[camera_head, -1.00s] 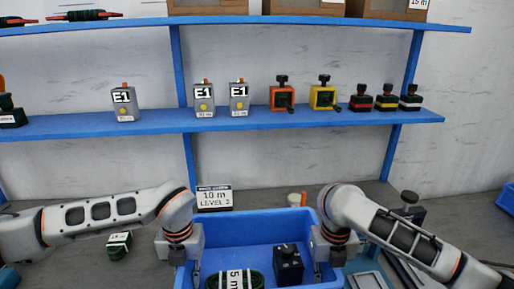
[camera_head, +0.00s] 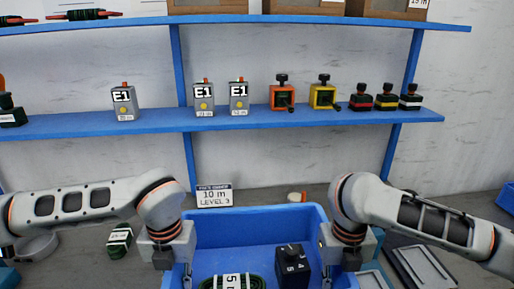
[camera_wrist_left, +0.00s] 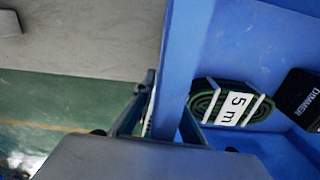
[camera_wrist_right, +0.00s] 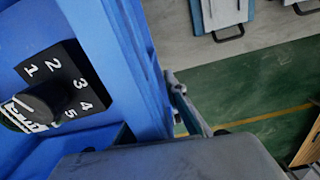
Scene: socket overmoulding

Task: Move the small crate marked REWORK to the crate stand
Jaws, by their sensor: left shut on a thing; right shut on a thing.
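A blue small crate (camera_head: 250,230) is at the bottom centre of the head view, between my two grippers. It holds a green cable coil (camera_head: 232,280) with a 5 m label and a black dimmer box (camera_head: 291,264) with a numbered dial. My left gripper (camera_head: 187,272) is shut on the crate's left wall; this wall also runs between its fingers in the left wrist view (camera_wrist_left: 178,70). My right gripper (camera_head: 325,252) is shut on the right wall, seen in the right wrist view (camera_wrist_right: 140,70). No REWORK marking shows. The crate stand cannot be identified.
A blue shelf (camera_head: 260,120) behind carries grey E1 boxes and coloured switches. A sign (camera_head: 214,195) reading 10 m LEVEL 3 stands behind the crate. A small green coil (camera_head: 119,238) lies left, a grey panel (camera_head: 425,268) right. Green floor (camera_wrist_left: 60,120) shows below the bench edge.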

